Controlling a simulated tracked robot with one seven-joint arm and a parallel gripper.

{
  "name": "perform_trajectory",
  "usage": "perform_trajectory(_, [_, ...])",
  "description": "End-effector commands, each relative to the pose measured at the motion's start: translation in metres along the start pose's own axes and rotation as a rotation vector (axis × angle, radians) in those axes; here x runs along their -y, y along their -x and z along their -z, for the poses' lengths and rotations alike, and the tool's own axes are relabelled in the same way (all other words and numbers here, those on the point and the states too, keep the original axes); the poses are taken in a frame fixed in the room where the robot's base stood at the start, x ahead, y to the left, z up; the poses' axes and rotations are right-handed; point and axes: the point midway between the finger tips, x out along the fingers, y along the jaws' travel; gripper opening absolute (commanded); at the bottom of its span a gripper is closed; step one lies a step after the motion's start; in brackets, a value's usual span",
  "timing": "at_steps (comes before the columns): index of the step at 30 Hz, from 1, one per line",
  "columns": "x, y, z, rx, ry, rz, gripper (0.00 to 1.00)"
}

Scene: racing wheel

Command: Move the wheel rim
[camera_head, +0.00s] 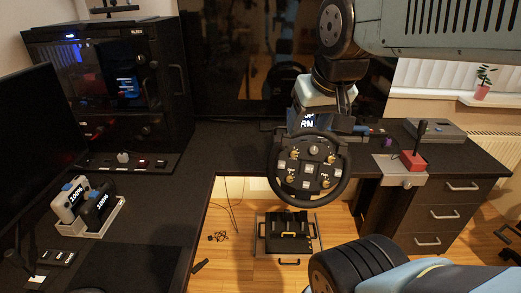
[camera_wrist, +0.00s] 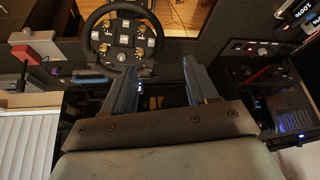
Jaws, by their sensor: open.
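The wheel rim (camera_head: 271,170) is a round black steering wheel rim on a button-covered hub (camera_head: 308,168), standing upright at the desk's front edge in the head view. In the wrist view the rim (camera_wrist: 87,32) is at upper left. My gripper (camera_wrist: 163,68) is open and empty, its two dark fingers apart. The left finger overlaps the rim's lower right side in the wrist view; I cannot tell whether it touches. In the head view my gripper is above and behind the wheel, its fingertips mostly hidden.
Pedals (camera_head: 288,234) sit on the floor below.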

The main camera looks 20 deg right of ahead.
Motion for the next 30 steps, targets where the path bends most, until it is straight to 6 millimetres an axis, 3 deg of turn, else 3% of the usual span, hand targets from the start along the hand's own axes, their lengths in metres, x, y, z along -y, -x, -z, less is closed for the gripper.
perform_trajectory(3, [-0.014, -0.008, 0.017, 0.048, -0.061, 0.008, 0.58])
perform_trajectory(14, [-0.013, -0.057, 0.082, 0.228, -0.372, -0.062, 0.58])
perform_trajectory(30, [0.011, -0.167, 0.159, 0.350, -0.784, -0.395, 0.58])
